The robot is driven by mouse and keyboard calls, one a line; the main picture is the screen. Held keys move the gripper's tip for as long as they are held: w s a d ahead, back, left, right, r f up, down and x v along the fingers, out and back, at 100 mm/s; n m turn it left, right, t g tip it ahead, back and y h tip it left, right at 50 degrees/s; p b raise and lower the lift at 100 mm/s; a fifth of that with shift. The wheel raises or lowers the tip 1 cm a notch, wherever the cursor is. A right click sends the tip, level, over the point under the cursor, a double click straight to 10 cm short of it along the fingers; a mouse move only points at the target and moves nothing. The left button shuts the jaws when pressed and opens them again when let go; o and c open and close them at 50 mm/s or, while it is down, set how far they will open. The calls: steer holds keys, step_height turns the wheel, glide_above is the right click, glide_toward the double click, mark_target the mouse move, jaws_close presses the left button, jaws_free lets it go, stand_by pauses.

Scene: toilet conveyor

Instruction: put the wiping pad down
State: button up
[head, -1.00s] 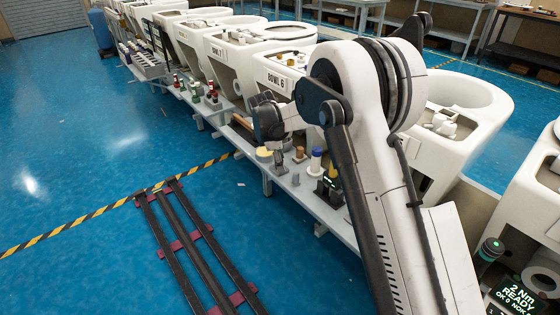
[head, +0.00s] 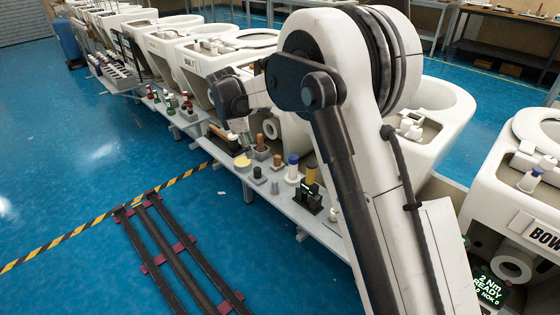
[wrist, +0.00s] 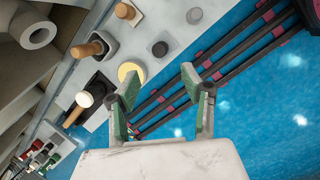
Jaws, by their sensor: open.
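A round pale yellow disc, which looks like the wiping pad (head: 243,162), rests near the front edge of the grey shelf. It also shows in the wrist view (wrist: 130,72), just beyond the left finger and partly covered by it. My gripper (wrist: 150,85) is open, with its green-lined fingers wide apart and nothing between them. In the head view my gripper (head: 241,127) hangs above the shelf, over and apart from the disc.
A wooden-handled tool with a white end (wrist: 85,100) lies at a black tray. A wooden handle (wrist: 88,48) stands in a grey holder, with a grey cylinder (wrist: 194,15) farther along. White toilet bowls line the shelf's back. Blue floor with dark rails (head: 165,245) is clear in front.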

steer(key=shift+r, duration=0.1)
steer(key=s+d+r+m+t+y, duration=0.2)
steer(key=s+d+r+m, duration=0.7)
steer(key=s+d+r, duration=0.8)
steer(key=s+d+f+m+t, duration=0.1)
steer(key=s+d+f+m, duration=0.1)
steer(key=s, duration=0.6)
steer(key=s+d+f+m+t, duration=0.1)
steer(key=s+d+m, duration=0.2)
steer(key=s, duration=0.5)
steer(key=s+d+f+m+t, duration=0.1)
steer(key=s+d+f+m, duration=0.1)
steer(key=s+m, duration=0.3)
steer(key=s+d, duration=0.1)
steer(key=s, duration=0.1)
steer(key=shift+s+f, duration=0.3)
steer(key=shift+s, duration=0.1)
steer(key=shift+d, duration=0.1)
step_height(320, 180, up, 9)
steer(key=p, duration=0.8)
steer(key=shift+p, duration=0.4)
